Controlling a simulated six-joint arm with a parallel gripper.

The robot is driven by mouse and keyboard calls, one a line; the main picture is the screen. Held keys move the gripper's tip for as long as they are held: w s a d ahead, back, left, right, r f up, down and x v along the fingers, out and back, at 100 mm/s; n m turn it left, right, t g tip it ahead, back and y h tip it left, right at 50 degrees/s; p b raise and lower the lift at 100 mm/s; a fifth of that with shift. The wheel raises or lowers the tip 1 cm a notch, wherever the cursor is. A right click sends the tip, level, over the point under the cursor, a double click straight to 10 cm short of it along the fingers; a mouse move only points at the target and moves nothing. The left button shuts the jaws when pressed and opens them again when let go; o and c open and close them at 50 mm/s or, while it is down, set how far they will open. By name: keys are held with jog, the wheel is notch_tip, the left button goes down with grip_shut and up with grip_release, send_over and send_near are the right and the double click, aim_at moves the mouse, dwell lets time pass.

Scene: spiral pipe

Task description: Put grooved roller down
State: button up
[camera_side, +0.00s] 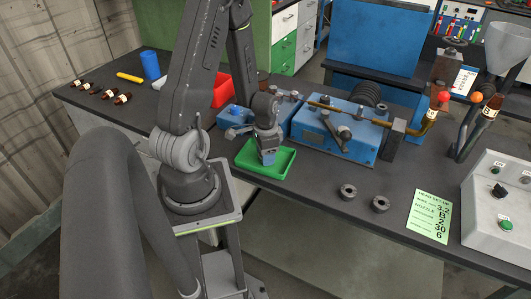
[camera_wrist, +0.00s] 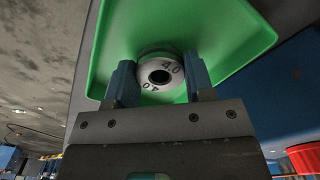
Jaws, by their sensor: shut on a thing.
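In the wrist view, a grooved roller (camera_wrist: 174,66), a grey ring with a dark centre hole and "4.0" marked on its face, sits between the two blue jaws of my gripper (camera_wrist: 160,82). My gripper is shut on it. Behind it is the green tray (camera_wrist: 225,30). In the side view, my gripper (camera_side: 268,158) points down inside the green tray (camera_side: 283,168). The roller is hidden there by the jaws, and I cannot tell whether it touches the tray floor.
Two dark rollers (camera_side: 348,192) (camera_side: 380,204) lie on the bench (camera_side: 310,195) right of the tray. A blue machine (camera_side: 335,132) stands close behind the tray on the right. A red bin (camera_side: 222,91) is behind my arm. A control box (camera_side: 500,205) stands far right.

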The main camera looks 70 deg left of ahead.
jog(key=shift+f, duration=0.1)
jog(key=o, duration=0.9)
notch_tip(320, 180, up, 11)
jog(key=d+r+t, duration=0.2)
jog(key=d+r, duration=0.4)
jog(key=s+d+r+t, duration=0.1)
jog(key=d+r, duration=0.5)
jog(key=d, duration=0.1)
jog(key=d+r+t, duration=0.2)
jog(key=d+r, duration=0.4)
jog(key=d, duration=0.1)
jog(key=shift+s+d+t, duration=0.15)
jog(key=shift+s+t, duration=0.15)
jog(key=shift+s, duration=0.05)
